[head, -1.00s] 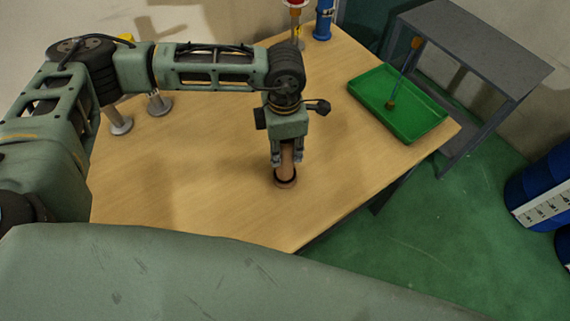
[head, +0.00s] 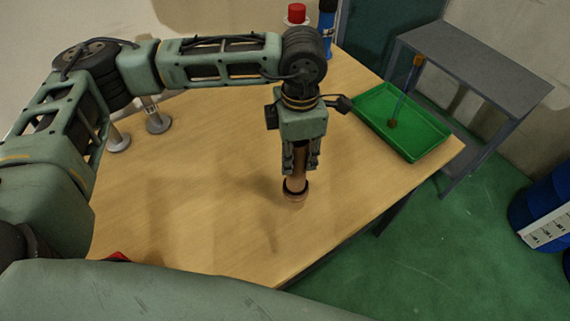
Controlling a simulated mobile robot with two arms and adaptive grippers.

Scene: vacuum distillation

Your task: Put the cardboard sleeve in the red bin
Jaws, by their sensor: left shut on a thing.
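My left gripper (head: 300,165) is shut on a brown tube with a dark ring near its lower end, which looks like the cardboard sleeve (head: 296,185). It holds the sleeve roughly upright over the middle of the wooden table (head: 215,215). The sleeve's lower end appears a little above the tabletop, but the gap is hard to judge. The fingers hide its upper part. A small red edge (head: 118,257), possibly the red bin, shows at the lower left behind my body, which hides most of it. My right gripper is out of view.
A green tray (head: 425,145) with a thin rod (head: 405,90) stands on the table's right end. Two metal posts (head: 158,120) stand at the left. A red-capped item (head: 296,14) and a blue bottle (head: 326,25) stand at the back. A grey side table (head: 480,65) is beyond.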

